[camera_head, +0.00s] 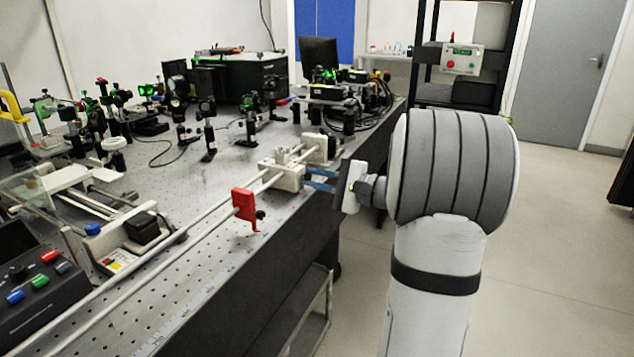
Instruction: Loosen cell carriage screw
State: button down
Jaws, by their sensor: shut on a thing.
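The white cell carriage (283,175) sits on a pair of parallel rods (212,222) along the right side of the optical bench. My gripper (308,179) reaches in from the right at the carriage's right side. Its blue fingers are shut on a small part there, which I take to be the carriage screw. The screw itself is hidden between the fingers, so I cannot tell how far it is turned.
A red stop block (243,203) with a black knob is on the rods, nearer than the carriage. A white end block (318,149) stands just beyond it. Optics mounts (208,137) crowd the back of the perforated bench (165,275).

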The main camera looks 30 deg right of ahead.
jog(key=c, duration=1.4)
grip_release()
jog(key=p+v, duration=0.1)
jog(key=v, duration=0.6)
jog(key=shift+s+d, duration=0.25)
jog(key=shift+s, duration=0.05)
jog(key=shift+s+f, duration=0.1)
